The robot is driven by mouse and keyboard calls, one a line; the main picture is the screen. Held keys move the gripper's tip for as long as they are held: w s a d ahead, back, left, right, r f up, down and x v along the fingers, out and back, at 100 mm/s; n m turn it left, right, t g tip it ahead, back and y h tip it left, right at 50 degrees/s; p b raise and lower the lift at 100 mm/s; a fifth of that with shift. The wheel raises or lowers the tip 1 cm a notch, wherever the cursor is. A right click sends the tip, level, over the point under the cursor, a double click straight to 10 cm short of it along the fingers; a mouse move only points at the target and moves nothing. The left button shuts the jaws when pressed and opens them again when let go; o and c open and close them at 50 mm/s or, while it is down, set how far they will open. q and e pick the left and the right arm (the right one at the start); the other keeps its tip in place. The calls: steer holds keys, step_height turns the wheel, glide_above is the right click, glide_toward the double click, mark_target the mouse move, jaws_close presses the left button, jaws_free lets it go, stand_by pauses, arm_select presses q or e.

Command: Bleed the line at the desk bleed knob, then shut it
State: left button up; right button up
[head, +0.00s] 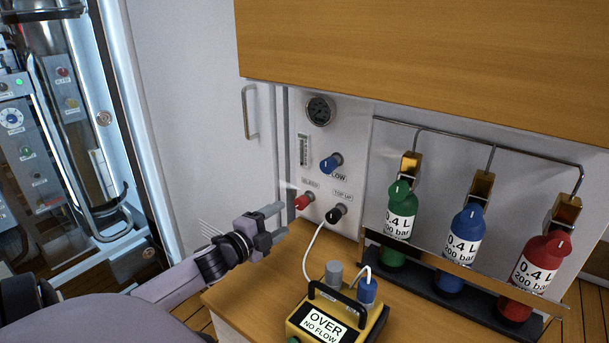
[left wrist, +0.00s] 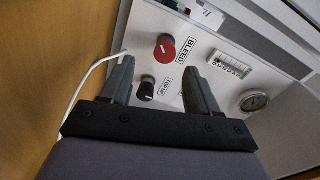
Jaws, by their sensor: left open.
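The red bleed knob (head: 303,201) is on the lower left of the pale desk panel, under its label. In the left wrist view the knob (left wrist: 164,48) shows beyond the fingertips, between them, with a white pointer line. My left gripper (head: 283,221) is open and empty, just left of and below the knob, with its fingers pointing at the panel. In the left wrist view its fingers (left wrist: 158,82) stand wide apart, and I see no contact with the knob. My right gripper is not in view.
A black top-up knob (head: 335,214) and a blue flow knob (head: 331,163) are close by. A yellow box (head: 337,317) reading "OVER NO FLOW" stands on the desk, with a white hose (head: 309,252). Green, blue and red bottles (head: 463,239) stand right. A wooden cabinet (head: 420,55) overhangs.

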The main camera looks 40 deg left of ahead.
mark_target(299, 204)
arm_select(q)
steer(key=m, duration=0.6)
steer(key=shift+f+y, duration=0.3)
steer(key=m, duration=0.8)
steer(key=shift+w+r+b, duration=0.1)
steer(key=shift+r+b, duration=0.1)
steer(key=shift+b, duration=0.1)
steer(key=m, duration=0.4)
steer(key=r+m, duration=0.1)
steer(key=m, duration=0.1)
steer(key=shift+w+d+t, duration=0.1)
steer(key=shift+d+t, duration=0.1)
steer(key=shift+t, duration=0.2)
steer(key=shift+w+a, duration=0.1)
steer(key=shift+w, duration=0.6)
steer(key=shift+w+a, duration=0.15)
steer(key=shift+w, duration=1.25)
steer(key=shift+w+a, duration=0.15)
steer(key=shift+w, duration=1.25)
steer(key=c, duration=1)
